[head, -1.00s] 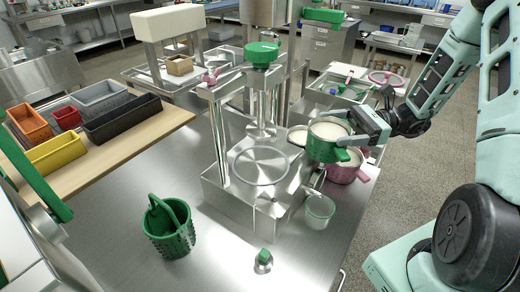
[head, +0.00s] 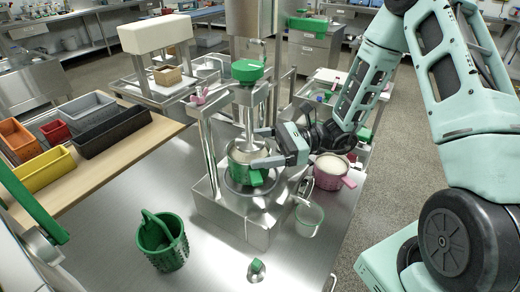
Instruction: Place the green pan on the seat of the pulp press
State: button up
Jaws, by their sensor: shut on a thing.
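The green pan (head: 245,178) is in the middle of the pulp press (head: 212,185), between its posts and under the pressing screw. My gripper (head: 264,150) reaches in from the right and is shut on the pan's right side. The pan looks upright and covers most of the round seat (head: 231,187), whose ringed edge shows around its base. I cannot tell whether the pan touches the seat or hovers just above it.
A pink pan (head: 328,173) with pale contents stands right of the press. A clear cup (head: 308,218) is at its front right corner. A green basket (head: 162,243) and a small green-knobbed piece (head: 256,271) stand in front. Colored bins (head: 45,170) are at left.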

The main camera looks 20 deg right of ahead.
jog(key=shift+d+f, duration=0.15)
jog(key=shift+f, duration=0.5)
jog(key=shift+f, duration=0.15)
jog(key=o, duration=1)
jog(key=shift+o, duration=0.2)
jog(key=shift+r, duration=0.2)
jog(key=d, duration=0.4)
jog(key=s+d+b, duration=0.1)
jog(key=d, duration=0.3)
jog(key=s+d+b, duration=0.1)
jog(key=d, duration=0.3)
jog(key=shift+s+f, duration=0.1)
jog(key=shift+s, duration=0.1)
jog(key=shift+a, duration=0.1)
